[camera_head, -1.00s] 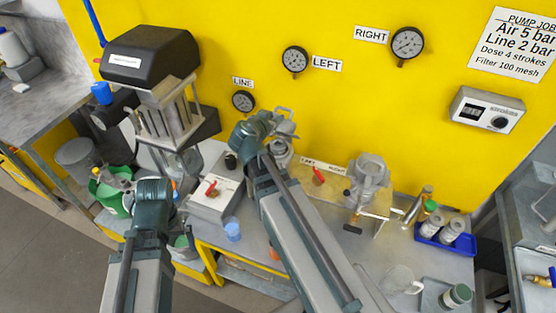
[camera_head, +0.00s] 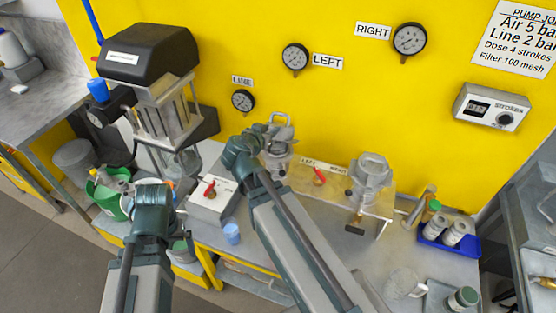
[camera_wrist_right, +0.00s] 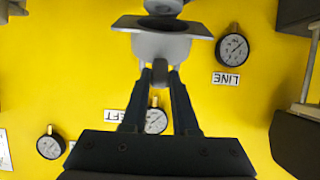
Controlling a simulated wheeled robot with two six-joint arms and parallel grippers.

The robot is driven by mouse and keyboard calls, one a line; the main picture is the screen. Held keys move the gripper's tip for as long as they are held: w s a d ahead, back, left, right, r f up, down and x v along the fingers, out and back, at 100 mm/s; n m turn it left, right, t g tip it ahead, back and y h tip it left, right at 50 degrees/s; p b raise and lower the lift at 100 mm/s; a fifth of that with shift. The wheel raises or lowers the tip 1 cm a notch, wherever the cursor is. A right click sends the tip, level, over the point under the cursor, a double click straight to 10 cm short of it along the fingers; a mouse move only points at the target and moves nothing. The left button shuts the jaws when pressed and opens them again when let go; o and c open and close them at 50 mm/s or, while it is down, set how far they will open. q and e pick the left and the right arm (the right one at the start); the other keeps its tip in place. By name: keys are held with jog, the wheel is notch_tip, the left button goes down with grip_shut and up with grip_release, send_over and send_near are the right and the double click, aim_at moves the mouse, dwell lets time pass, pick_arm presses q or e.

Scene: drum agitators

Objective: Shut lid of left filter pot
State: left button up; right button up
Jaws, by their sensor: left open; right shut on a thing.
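The left filter pot (camera_head: 277,164) is a grey metal pot on the bench, left of the LEFT valve label. A grey piece with a loop handle, apparently its lid (camera_head: 281,121), shows above it; its exact tilt is unclear. My right gripper (camera_wrist_right: 160,78) is shut on a small grey tab below a grey cup-shaped part with a flat flange (camera_wrist_right: 163,28), seen in the right wrist view. In the head view my right wrist covers the pot's left side and the fingers are hard to make out.
The right filter pot (camera_head: 370,180) stands to the right, past a red-handled valve (camera_head: 319,176). A blue tray (camera_head: 448,237) holds jars at right. The yellow wall is close behind.

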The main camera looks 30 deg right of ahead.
jog(key=f+b, duration=0.1)
jog(key=s+a+f+b, duration=0.1)
jog(key=a+f+b, duration=0.1)
jog(key=shift+s+f, duration=0.25)
jog(key=shift+s, duration=0.05)
jog(key=o, duration=1.4)
jog(key=shift+c, duration=0.2)
